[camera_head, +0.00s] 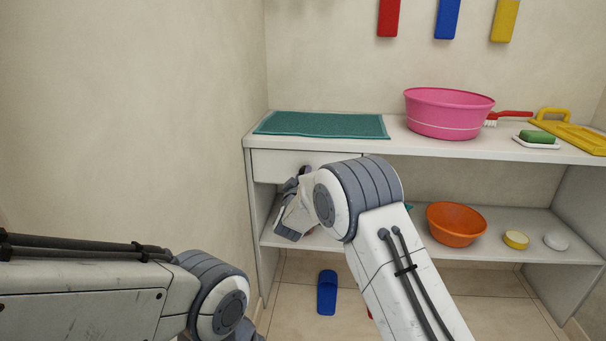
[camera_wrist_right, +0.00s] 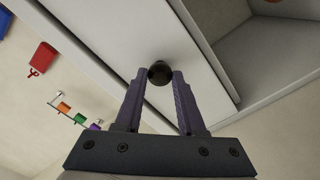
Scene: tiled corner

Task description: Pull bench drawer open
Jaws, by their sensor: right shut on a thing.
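The bench drawer (camera_head: 282,165) is a white front under the left end of the white bench top in the head view. It looks flush with the bench there. In the right wrist view, a dark round knob (camera_wrist_right: 160,72) on the white drawer front (camera_wrist_right: 110,40) sits between the fingertips of my right gripper (camera_wrist_right: 160,80), which is shut on it. In the head view my right gripper (camera_head: 297,185) is at the drawer front, partly hidden by my arm. My left arm is at the lower left, with its gripper out of sight.
The bench top holds a teal mat (camera_head: 320,124), a pink basin (camera_head: 447,113) and a green soap (camera_head: 537,136). The lower shelf has an orange bowl (camera_head: 456,224). A blue slipper (camera_head: 327,292) lies on the floor. A wall (camera_head: 190,120) stands close on the left.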

